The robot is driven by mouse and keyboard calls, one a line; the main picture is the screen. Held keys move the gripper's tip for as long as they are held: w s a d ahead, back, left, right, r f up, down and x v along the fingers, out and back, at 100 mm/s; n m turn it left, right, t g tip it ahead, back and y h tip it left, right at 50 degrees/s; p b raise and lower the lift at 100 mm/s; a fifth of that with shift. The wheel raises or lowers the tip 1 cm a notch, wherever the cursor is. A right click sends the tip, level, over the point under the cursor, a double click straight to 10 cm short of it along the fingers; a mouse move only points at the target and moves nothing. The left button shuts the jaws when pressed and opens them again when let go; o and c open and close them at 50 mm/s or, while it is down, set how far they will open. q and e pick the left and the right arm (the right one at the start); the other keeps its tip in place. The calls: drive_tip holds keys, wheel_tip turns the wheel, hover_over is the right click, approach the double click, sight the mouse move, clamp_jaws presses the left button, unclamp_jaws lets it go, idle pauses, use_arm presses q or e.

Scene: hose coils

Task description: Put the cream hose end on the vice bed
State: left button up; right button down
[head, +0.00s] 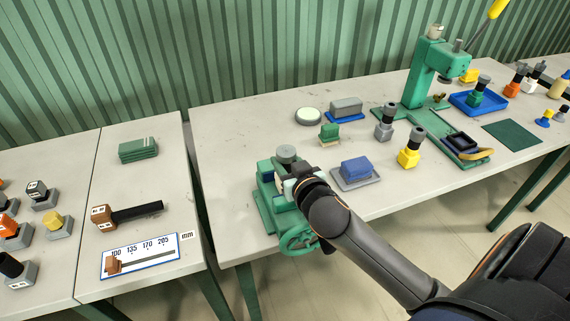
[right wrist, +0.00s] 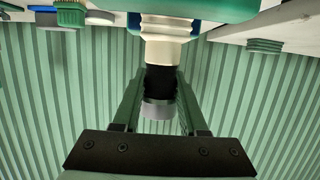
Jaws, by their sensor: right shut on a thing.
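The cream hose end (right wrist: 161,52) has a cream base, a black middle and a grey cap. In the right wrist view it stands between the fingers of my right gripper (right wrist: 160,82), which is shut on its black part. The green vice (head: 268,196) stands at the near left corner of the long table. The hose end's grey cap (head: 286,152) shows above the vice in the head view, beside my right gripper (head: 300,172). Its cream base reaches the white and blue vice bed (right wrist: 163,22); I cannot tell whether it touches. My left gripper is not in view.
A blue block on a grey plate (head: 356,171) lies right of the vice, with a yellow hose end (head: 409,153) beyond. A green press (head: 425,75) stands further right. The left table holds a length gauge (head: 140,257) and several hose ends.

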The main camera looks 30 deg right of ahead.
drive_tip(key=shift+f, duration=0.15)
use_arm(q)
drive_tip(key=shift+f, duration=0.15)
use_arm(e)
drive_tip(key=shift+s, duration=0.1)
drive_tip(key=shift+c, duration=2.2)
unclamp_jaws()
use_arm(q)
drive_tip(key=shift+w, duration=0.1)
